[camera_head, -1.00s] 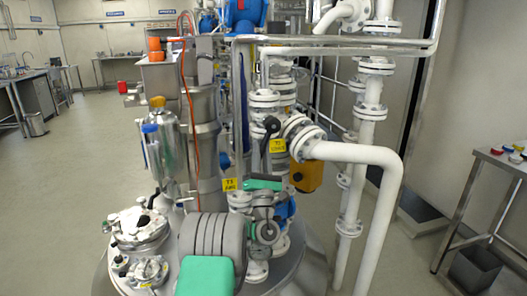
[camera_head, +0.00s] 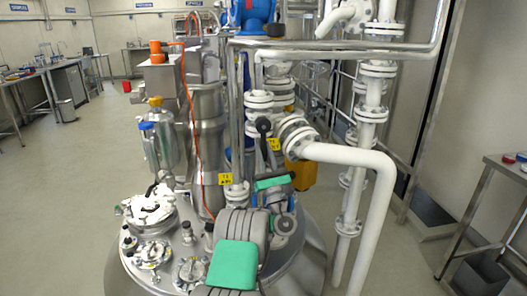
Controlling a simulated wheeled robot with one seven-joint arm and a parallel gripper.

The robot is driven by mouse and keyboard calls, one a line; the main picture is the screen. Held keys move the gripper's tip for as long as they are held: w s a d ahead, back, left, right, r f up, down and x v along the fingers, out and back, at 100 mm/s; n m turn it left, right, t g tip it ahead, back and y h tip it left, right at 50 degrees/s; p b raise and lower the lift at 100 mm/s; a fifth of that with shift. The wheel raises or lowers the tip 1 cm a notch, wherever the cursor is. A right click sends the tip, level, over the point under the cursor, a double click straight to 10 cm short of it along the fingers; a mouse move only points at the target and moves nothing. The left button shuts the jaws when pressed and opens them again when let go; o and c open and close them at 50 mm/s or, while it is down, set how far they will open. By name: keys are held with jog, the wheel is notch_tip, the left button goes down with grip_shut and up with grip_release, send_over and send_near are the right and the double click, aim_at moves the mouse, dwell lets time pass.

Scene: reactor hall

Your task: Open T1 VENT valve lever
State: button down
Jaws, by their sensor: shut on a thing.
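My arm, with grey links and green covers, rises from the bottom middle of the head view. My gripper (camera_head: 268,197) is among the pipes and valves on the tank top, just right of a yellow T1 tag (camera_head: 226,179). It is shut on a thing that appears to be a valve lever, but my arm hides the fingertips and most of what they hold. A second yellow T1 tag (camera_head: 274,144) hangs higher up. The second line on both tags is too small to read surely. A black lever (camera_head: 264,130) stands upright beside the upper tag.
The round steel tank top (camera_head: 125,265) carries ports and fittings to the left of my arm. A thick white pipe (camera_head: 375,200) bends down close on the right. A steel table (camera_head: 505,170) stands at far right. The floor at left (camera_head: 60,190) is clear.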

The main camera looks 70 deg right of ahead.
jog(key=shift+s+r, duration=0.1)
jog(key=shift+r, duration=0.1)
jog(key=c, duration=1.5)
grip_release()
jog(key=shift+s+d, duration=0.1)
jog(key=shift+d, duration=0.05)
jog(key=shift+o, duration=1.1)
jog(key=shift+f, duration=0.1)
jog(key=shift+a+f, duration=0.2)
jog(key=shift+f, duration=0.05)
jog(key=b+v, duration=0.4)
jog(key=v, duration=0.3)
jog(key=shift+b, duration=0.35)
jog(key=shift+a, duration=0.1)
